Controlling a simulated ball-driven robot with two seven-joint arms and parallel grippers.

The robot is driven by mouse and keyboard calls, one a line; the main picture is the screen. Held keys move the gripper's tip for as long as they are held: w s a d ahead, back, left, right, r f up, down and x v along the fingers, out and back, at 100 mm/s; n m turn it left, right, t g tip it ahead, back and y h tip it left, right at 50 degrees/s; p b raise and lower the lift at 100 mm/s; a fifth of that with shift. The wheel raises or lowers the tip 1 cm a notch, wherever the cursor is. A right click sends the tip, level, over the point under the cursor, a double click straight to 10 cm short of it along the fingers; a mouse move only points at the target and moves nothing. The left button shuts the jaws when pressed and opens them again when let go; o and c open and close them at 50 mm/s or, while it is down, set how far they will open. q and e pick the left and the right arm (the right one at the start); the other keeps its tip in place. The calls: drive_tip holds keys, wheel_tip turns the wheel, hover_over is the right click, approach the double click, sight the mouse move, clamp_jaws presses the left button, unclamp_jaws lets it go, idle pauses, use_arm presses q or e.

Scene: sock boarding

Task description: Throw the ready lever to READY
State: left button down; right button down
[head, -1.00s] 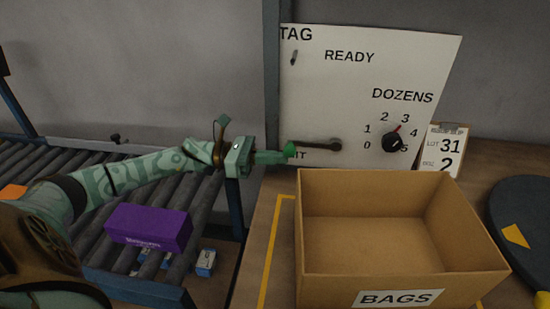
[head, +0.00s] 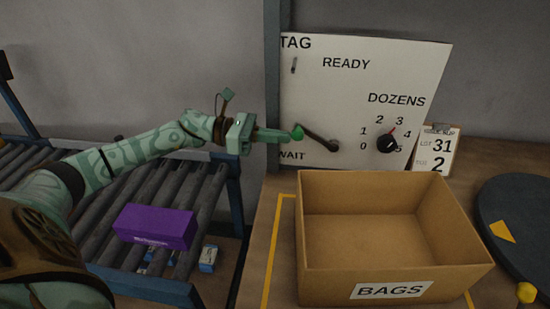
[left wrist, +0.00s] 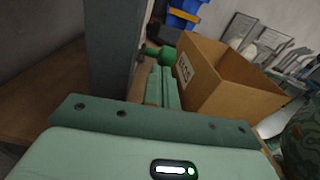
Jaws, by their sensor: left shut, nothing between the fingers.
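The ready lever (head: 318,140) is a dark arm on the white panel (head: 340,100), with its pivot at the right and a green knob (head: 297,132) at its left end. It tilts up and left from the pivot, the knob a little above the word WAIT and well below READY. My left gripper (head: 283,136) is shut and empty, its tips at the knob, apparently touching it. In the left wrist view the shut fingers (left wrist: 162,86) point at the green knob (left wrist: 165,57). My right gripper is not in view.
A dozens dial (head: 387,143) with a red pointer is right of the lever. An open cardboard BAGS box (head: 393,292) stands below the panel. A clipboard (head: 437,150) leans beside the panel. A purple box (head: 157,227) lies on the roller conveyor (head: 192,190). A blue-grey post (head: 271,80) stands left of the panel.

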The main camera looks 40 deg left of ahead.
use_arm(q)
drive_tip(key=shift+w+d+r, duration=0.15)
drive_tip(key=shift+d+r, duration=0.1)
drive_tip(key=shift+r, duration=0.3)
drive_tip(key=shift+w+d+r, duration=0.15)
drive_tip(key=shift+d+r, duration=0.1)
drive_tip(key=shift+r, duration=0.35)
drive_tip(key=shift+w+d+r, duration=0.15)
drive_tip(key=shift+d+r, duration=0.1)
drive_tip(key=shift+r, duration=0.3)
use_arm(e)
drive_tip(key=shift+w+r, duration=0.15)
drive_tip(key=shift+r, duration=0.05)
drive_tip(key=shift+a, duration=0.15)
